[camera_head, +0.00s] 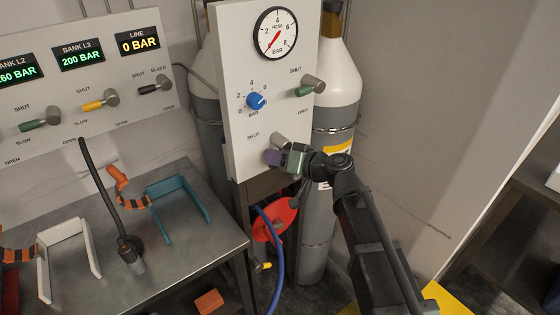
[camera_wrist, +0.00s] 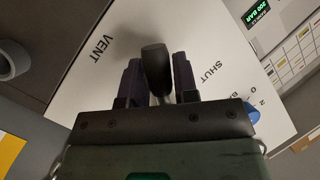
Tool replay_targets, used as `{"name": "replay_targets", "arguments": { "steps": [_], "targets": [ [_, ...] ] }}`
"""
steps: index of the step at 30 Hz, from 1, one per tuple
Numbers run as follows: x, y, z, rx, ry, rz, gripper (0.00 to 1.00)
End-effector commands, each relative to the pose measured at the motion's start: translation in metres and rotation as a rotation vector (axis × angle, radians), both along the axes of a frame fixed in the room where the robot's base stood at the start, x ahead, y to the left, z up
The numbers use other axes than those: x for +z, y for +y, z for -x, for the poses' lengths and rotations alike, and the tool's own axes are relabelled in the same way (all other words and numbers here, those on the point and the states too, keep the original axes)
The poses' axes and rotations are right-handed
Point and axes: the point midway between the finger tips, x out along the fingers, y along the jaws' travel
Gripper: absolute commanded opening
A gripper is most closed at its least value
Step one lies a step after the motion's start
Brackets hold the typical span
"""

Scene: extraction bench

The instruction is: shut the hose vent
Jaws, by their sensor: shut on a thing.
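The hose vent's lever (camera_wrist: 155,62) is a dark rounded handle on the white panel, between the labels VENT and SHUT in the wrist view. My gripper (camera_wrist: 158,75) has one finger on each side of it and is shut on it. In the head view, my gripper (camera_head: 275,158) is at the panel's lower edge, and the vent's grey metal hub (camera_head: 281,141) shows just above it. The SHUT label (camera_head: 253,135) is up and left of the hub. The gripper hides the lever's grip and the VENT label there.
The same white panel (camera_head: 238,100) carries a gauge (camera_head: 276,33), a blue knob (camera_head: 256,101) and a green-handled valve (camera_head: 309,88). Gas cylinders (camera_head: 338,88) stand behind it. A blue hose (camera_head: 279,245) hangs below. A metal bench (camera_head: 190,250) with holders is at left.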

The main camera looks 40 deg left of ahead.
Motion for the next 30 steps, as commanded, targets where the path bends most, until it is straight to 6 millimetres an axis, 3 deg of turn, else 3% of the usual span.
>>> {"name": "replay_targets", "arguments": {
  "steps": [18,30],
  "targets": [
    [0.017,0.004,0.013,0.001,0.556,-0.167,0.04],
    [0.028,0.004,0.015,0.001,0.817,-0.245,0.04]
  ]
}}
